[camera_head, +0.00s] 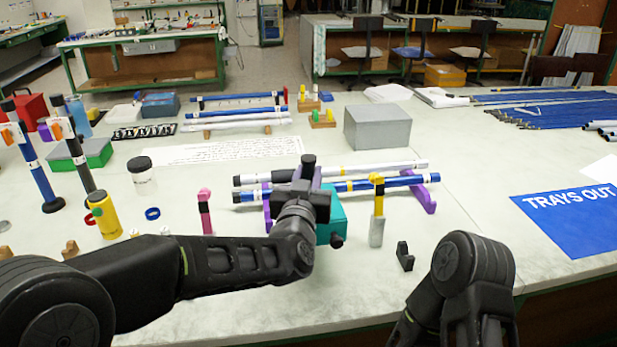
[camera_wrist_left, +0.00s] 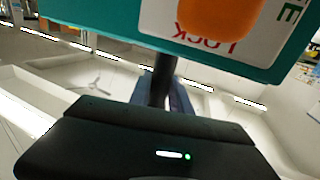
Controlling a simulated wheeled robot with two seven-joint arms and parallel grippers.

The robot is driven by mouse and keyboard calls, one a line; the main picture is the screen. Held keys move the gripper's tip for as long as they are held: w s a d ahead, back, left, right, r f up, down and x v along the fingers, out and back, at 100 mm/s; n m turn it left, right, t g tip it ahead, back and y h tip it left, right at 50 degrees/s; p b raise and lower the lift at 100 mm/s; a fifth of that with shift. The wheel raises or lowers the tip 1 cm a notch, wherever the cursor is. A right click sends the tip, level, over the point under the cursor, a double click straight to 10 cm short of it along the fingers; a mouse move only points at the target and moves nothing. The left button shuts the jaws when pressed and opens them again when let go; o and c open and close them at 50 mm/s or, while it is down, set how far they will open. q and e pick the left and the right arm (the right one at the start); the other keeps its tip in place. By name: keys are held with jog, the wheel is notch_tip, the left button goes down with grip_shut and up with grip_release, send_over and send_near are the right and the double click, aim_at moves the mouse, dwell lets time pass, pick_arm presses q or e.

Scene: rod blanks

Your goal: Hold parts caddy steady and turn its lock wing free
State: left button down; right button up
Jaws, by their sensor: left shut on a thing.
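The parts caddy is a teal box (camera_head: 331,215) near the middle of the bench, partly hidden behind my left gripper (camera_head: 306,192). In the left wrist view its teal face (camera_wrist_left: 105,18) fills the top, with a white label (camera_wrist_left: 160,22) whose letters read upside down. The orange lock wing (camera_wrist_left: 217,14) lies over that label, cut by the frame's top edge. It does not show in the head view. My left gripper is shut on the caddy, seemingly by a dark bar (camera_wrist_left: 160,88); its fingertips are mostly hidden. My right arm enters at lower right, its gripper out of sight.
Blue and white rods (camera_head: 385,183) lie on purple rests behind the caddy. A yellow-topped grey tool (camera_head: 377,222) and a small black bracket (camera_head: 404,257) stand to its right, a pink-topped tool (camera_head: 205,212) to its left. Bare bench lies at the right front, before a blue sign (camera_head: 570,218).

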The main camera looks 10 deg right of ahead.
dwell(0.3)
pick_arm(q)
notch_tip(320, 180, down, 8)
jog(key=b, duration=0.7)
jog(key=shift+f, duration=0.1)
dwell(0.4)
jog(key=shift+f+b, duration=0.35)
jog(key=shift+b, duration=0.15)
jog(key=shift+f+b, duration=0.5)
jog(key=shift+f, duration=0.05)
jog(key=c, duration=1.5)
grip_release()
jog(key=o, duration=0.4)
